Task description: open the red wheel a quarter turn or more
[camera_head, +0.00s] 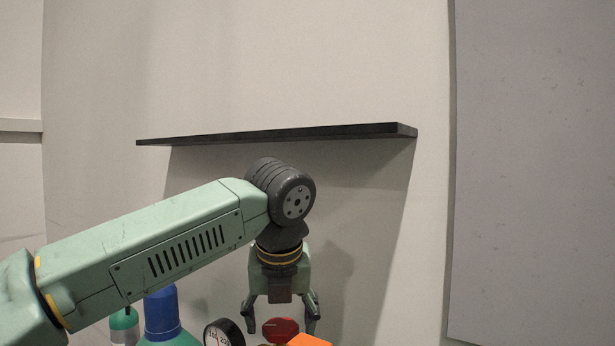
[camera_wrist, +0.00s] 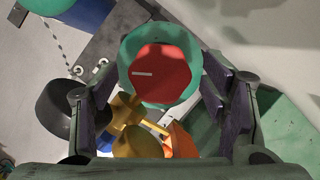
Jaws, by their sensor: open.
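The red wheel (camera_head: 281,328) shows low in the head view, between the fingertips of my gripper (camera_head: 282,325). In the wrist view the red wheel (camera_wrist: 165,76) has a short white line on its face, and a teal round surface shows around it. A brass valve body (camera_wrist: 128,118) lies beside it. My gripper (camera_wrist: 162,92) is open, with one finger on each side of the wheel. Gaps show between the fingers and the wheel in the wrist view. I cannot tell how far the fingertips are from it in depth.
A round gauge (camera_head: 222,333) and an orange part (camera_head: 309,340) sit close by the wheel. A blue-topped cylinder (camera_head: 161,312) and a small green cylinder (camera_head: 124,326) stand to the left. A dark shelf (camera_head: 280,134) runs along the wall above my gripper.

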